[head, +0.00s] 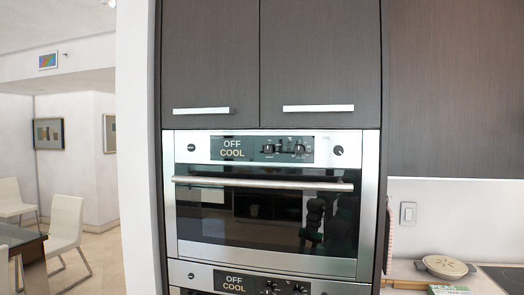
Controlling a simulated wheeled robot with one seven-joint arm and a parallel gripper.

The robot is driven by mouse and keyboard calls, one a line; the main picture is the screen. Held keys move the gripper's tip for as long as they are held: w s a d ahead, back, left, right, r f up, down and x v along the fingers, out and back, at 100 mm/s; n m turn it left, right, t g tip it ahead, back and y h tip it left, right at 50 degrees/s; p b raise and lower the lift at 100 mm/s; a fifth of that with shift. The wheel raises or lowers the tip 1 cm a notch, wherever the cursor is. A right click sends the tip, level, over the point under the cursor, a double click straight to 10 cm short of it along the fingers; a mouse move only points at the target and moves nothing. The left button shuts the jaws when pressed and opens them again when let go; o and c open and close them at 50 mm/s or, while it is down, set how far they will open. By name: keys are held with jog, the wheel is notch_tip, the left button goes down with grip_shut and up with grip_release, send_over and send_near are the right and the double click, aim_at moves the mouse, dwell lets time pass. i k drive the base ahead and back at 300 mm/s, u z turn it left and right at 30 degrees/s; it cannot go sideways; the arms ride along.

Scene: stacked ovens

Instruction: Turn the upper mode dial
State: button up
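The upper oven (270,262) is built into the dark cabinet, with its door shut. Its control panel has a dark display (232,149) reading "OFF" over "COOL". Right of the display are two small dark dials, a left dial (268,149) and a right dial (299,149). I cannot tell from labels which one is the mode dial. My gripper is not in view; a dark shape shows in the door glass.
A long handle bar (262,184) sticks out below the upper panel. A lower oven's panel (205,273) shows at the bottom edge. On the right counter are a round lidded dish (445,267) and a green packet (450,290). White chairs (66,222) stand far left.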

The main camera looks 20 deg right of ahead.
aim_at(267, 149)
jog(key=u, duration=0.55)
jog(key=i, duration=0.35)
jog(key=u, duration=1)
